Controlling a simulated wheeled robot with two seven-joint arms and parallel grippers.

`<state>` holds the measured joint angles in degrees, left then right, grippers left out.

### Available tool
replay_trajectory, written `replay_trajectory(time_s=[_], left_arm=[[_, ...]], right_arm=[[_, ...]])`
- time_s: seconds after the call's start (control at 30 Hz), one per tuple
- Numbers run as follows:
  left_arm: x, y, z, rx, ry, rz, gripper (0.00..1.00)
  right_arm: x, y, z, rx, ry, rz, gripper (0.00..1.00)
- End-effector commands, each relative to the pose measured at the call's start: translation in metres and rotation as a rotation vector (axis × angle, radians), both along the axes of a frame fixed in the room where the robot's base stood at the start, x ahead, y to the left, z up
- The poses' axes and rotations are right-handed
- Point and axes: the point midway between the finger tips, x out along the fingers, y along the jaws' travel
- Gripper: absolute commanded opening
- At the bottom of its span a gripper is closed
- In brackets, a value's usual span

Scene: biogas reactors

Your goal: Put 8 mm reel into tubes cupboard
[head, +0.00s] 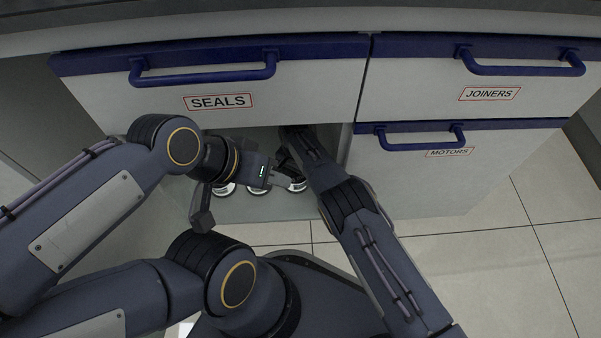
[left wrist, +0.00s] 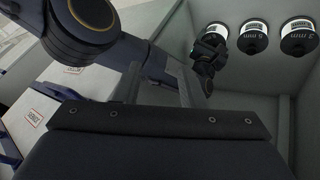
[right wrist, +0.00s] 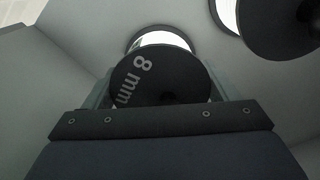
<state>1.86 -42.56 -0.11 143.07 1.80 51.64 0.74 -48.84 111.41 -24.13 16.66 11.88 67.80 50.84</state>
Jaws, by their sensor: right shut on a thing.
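The 8 mm reel (right wrist: 150,80), with a black end disc and white core, sits between the two fingers of my right gripper (right wrist: 158,92), which is shut on it. My right arm reaches into the open cupboard (head: 330,150) under the SEALS drawer. In the left wrist view my right gripper (left wrist: 207,58) is at the leftmost reel (left wrist: 216,30) of a row. Whether the held reel rests on the floor is hard to tell. My left gripper (head: 245,190) is open and empty in front of the cupboard; its fingers stand apart in the left wrist view (left wrist: 158,88).
A 5 mm reel (left wrist: 252,38) and a 3 mm reel (left wrist: 297,38) stand in the row. The SEALS drawer (head: 300,95) is above; JOINERS (head: 420,85) and MOTORS (head: 400,170) fronts are at right. My arms are close together. Tiled floor (head: 500,240) is clear at right.

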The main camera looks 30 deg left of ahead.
Motion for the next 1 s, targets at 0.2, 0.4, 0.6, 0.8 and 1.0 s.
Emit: replay_trajectory(time_s=[0.2,0.4,0.6,0.8,1.0], left_arm=[[0.000,0.000,0.002,0.000,-0.001,0.000,0.36],[0.000,0.000,0.002,0.000,-0.001,0.000,0.36],[0.000,0.000,0.002,0.000,-0.001,0.000,0.36],[0.000,0.000,0.006,0.000,0.000,0.000,0.36],[0.000,0.000,0.025,0.000,-0.001,0.000,0.36]], right_arm=[[0.001,0.001,0.002,0.002,-0.001,0.000,0.51],[0.000,0.000,-0.001,0.000,0.000,0.000,0.92],[0.000,0.000,-0.001,0.000,-0.001,0.000,1.00],[0.001,0.000,0.010,0.001,-0.002,0.000,1.00],[0.001,0.000,0.046,0.000,-0.002,0.000,1.00]])
